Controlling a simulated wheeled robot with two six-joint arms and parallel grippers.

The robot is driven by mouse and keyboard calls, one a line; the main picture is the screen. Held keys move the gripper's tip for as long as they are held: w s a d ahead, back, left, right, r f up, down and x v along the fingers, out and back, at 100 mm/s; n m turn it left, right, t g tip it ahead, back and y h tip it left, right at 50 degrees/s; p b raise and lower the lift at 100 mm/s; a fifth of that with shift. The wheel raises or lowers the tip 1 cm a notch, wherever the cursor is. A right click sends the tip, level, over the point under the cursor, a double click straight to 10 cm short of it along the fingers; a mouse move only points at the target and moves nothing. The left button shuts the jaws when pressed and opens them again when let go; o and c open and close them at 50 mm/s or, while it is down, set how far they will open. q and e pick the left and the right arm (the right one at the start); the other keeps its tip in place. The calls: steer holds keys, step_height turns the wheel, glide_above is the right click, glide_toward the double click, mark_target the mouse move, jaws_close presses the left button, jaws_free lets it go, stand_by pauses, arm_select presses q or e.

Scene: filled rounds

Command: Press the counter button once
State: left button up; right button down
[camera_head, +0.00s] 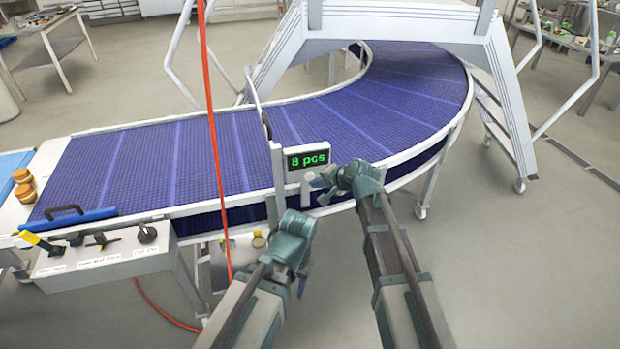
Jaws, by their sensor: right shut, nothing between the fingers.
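The counter (308,158) is a small box on a post at the near edge of the blue belt, with a green readout of "8 pcs". My left gripper (303,283) is lower, in front of the conveyor and apart from the counter. Its fingers are mostly hidden behind its wrist.
A curved blue conveyor (215,150) runs from the left to the back right under a white step bridge (395,22). A control box (110,258) with levers stands at the front left. Two round filled pieces (23,184) lie at the left. A red hose (212,125) hangs before the belt.

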steer(key=shift+w, duration=0.1)
stand_by(0.7)
steer(key=shift+w+a, duration=0.1)
steer(key=shift+w, duration=0.2)
steer(key=shift+w+a, duration=0.2)
steer(key=shift+w, duration=0.3)
stand_by(0.8)
steer(key=shift+s, duration=0.1)
steer(key=shift+s+d, duration=0.3)
steer(key=shift+s, duration=0.5)
steer(key=s, duration=0.1)
steer(key=s+d, duration=0.1)
steer(key=s, duration=0.2)
steer(key=shift+s+d, duration=0.3)
steer(key=shift+s, duration=0.1)
stand_by(0.7)
